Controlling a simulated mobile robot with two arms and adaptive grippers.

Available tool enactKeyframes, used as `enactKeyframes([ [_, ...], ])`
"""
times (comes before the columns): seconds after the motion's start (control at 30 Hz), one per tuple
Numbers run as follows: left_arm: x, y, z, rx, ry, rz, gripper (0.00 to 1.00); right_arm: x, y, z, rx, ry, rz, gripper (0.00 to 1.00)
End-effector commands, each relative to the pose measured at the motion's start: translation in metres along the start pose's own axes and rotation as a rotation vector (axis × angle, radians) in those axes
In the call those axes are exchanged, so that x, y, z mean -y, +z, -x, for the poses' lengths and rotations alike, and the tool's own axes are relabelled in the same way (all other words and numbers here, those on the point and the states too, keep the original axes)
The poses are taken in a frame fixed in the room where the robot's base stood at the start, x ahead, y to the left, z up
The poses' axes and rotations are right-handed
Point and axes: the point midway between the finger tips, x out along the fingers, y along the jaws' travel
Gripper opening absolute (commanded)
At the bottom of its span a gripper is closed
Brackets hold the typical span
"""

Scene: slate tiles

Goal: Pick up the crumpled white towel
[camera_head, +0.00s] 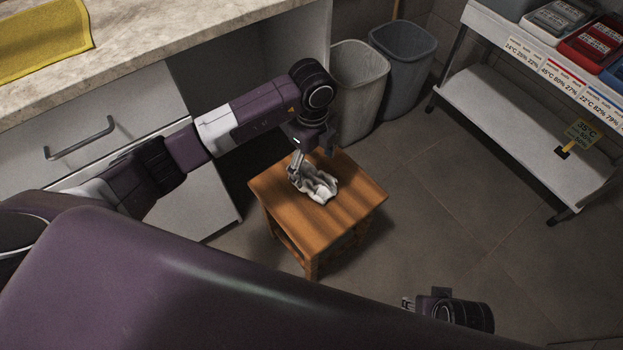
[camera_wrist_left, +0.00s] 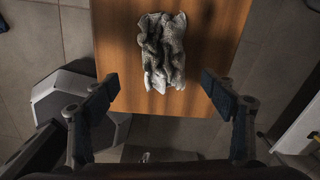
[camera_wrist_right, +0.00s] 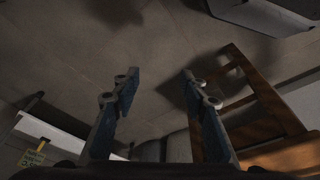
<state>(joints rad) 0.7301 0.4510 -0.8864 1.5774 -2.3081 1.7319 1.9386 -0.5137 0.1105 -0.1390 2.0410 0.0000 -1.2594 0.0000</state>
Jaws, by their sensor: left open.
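The crumpled white towel (camera_head: 319,186) lies bunched on the top of a small wooden stool (camera_head: 352,208). In the left wrist view the towel (camera_wrist_left: 163,50) looks grey-white, folded and upright in the picture, ahead of the fingertips. My left gripper (camera_head: 299,168) points down just above the towel's left end and hides part of it. My right gripper (camera_wrist_right: 160,84) is open and empty, away from the towel, low in the head view (camera_head: 408,303).
A counter with a yellow cloth (camera_head: 42,38) and a drawer handle (camera_head: 80,138) stands at the left. A white bin (camera_head: 358,85) and a grey bin (camera_head: 403,62) stand behind the stool. A white shelf cart (camera_head: 520,120) is at the right. Tiled floor between is clear.

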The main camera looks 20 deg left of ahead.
Motion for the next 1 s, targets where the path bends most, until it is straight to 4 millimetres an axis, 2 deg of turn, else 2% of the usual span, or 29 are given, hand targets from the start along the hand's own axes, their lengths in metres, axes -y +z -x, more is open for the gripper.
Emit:
enactKeyframes([
  [0.07,-0.002,0.006,-0.005,0.019,0.012,0.01,0.77,0.0,-0.001,0.003,-0.003,0.0,0.0,0.4],
  [0.37,-0.001,0.007,-0.033,0.017,0.011,0.01,0.77,-0.002,-0.007,0.024,-0.016,0.003,-0.002,0.4],
  [0.7,0.004,0.013,-0.071,0.015,0.011,0.009,0.77,-0.003,-0.013,0.064,-0.036,0.006,-0.005,0.4],
  [1.0,0.005,0.013,-0.077,0.015,0.01,0.008,0.77,-0.003,-0.013,0.072,-0.037,0.007,-0.005,0.4],
])
